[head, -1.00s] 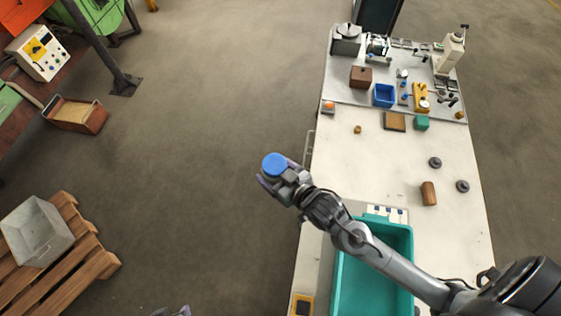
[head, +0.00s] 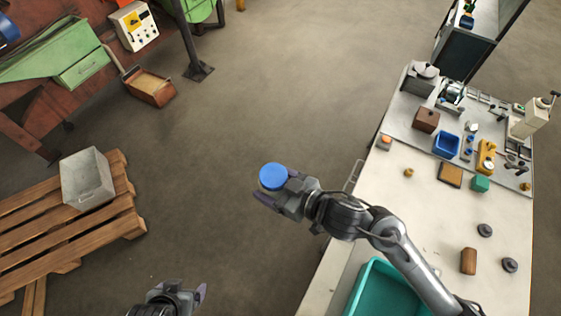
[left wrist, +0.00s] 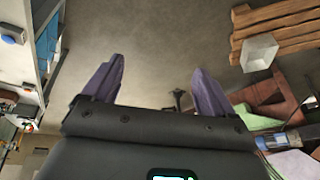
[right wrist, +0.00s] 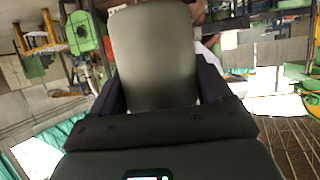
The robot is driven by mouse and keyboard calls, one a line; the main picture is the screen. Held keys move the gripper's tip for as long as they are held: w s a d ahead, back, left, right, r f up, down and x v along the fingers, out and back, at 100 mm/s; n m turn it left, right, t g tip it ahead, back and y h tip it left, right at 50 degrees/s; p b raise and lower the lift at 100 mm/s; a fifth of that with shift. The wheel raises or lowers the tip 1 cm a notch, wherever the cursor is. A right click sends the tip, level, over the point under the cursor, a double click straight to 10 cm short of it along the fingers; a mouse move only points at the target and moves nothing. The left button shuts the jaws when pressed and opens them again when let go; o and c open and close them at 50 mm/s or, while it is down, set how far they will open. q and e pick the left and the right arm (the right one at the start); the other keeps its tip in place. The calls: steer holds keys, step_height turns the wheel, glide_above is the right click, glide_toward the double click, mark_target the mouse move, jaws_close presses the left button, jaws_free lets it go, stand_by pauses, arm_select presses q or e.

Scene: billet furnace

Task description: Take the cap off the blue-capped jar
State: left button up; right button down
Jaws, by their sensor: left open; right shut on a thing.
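The blue cap (head: 273,177) shows from above in the head view, on top of the jar held in my right gripper (head: 280,193). The jar is off the table, over the open floor. In the right wrist view the jar's grey-beige body (right wrist: 155,60) stands between my right gripper's two fingers; the cap is not visible there. My left gripper (head: 182,294) is at the bottom edge of the head view, apart from the jar and lower left of it. In the left wrist view its two purple fingers (left wrist: 158,92) are spread, with nothing between them.
The white workbench (head: 420,215) is at the right, with a teal bin (head: 368,290) and many small items. A wooden pallet (head: 100,225) with a grey metal box (head: 86,180) is at the left. Bare floor (head: 270,110) lies between them.

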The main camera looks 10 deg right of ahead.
arm_select(q)
steer(key=w+d+r+n+t+h, duration=0.15)
steer(key=w+d+r+n, duration=0.25)
steer(key=w+d+n, duration=0.8)
steer(key=w+d+r+n+t+h, duration=0.1)
steer(key=w+d+r+n+h, duration=0.25)
steer(key=w+d+n, duration=0.85)
steer(key=w+a+r+m+g+y, duration=0.2)
steer(key=w+a+r+m+y, duration=0.2)
steer(key=w+a+r, duration=0.5)
step_height(320, 180, up, 10)
steer(key=r+m+g+y, duration=0.1)
steer(key=m+g, duration=0.4)
steer(key=m, duration=0.2)
glide_above(277, 174)
steer(key=w, duration=0.1)
steer(key=shift+a+f, duration=0.25)
steer(key=shift+a, duration=0.1)
steer(key=shift+s+d, duration=0.25)
steer(key=shift+s, duration=0.05)
steer(key=shift+s+d+f, duration=0.1)
steer(key=shift+s+f, duration=0.05)
steer(key=shift+f, duration=3.8)
